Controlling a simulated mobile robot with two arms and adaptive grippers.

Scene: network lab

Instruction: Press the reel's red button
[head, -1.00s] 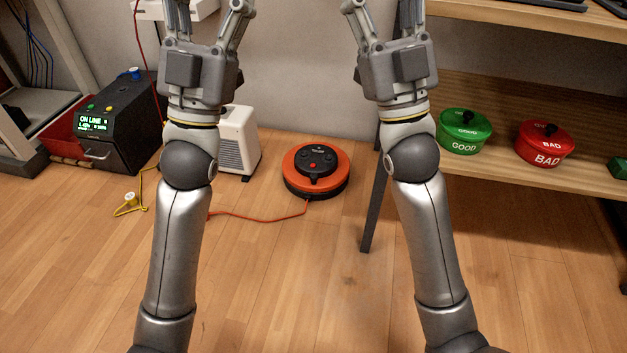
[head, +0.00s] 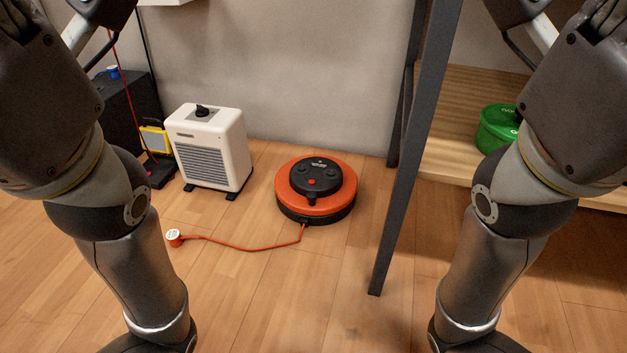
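The reel (head: 291,196) is a round orange and black unit on the wooden floor, near the middle of the head view. Its red button (head: 312,181) sits on the black top and is unobstructed. An orange cord (head: 245,249) runs left from the reel along the floor to a red plug with a white face (head: 174,238). My two arms frame the reel at left and right, both raised and apart from it. The gripper fingers at the top edge are cut off, so their opening does not show.
A white heater (head: 212,148) stands left of the reel by the wall. A dark table leg (head: 408,165) stands just right of it, beside a wooden shelf (head: 452,160) with a green pot (head: 496,128). The floor in front of the reel is clear.

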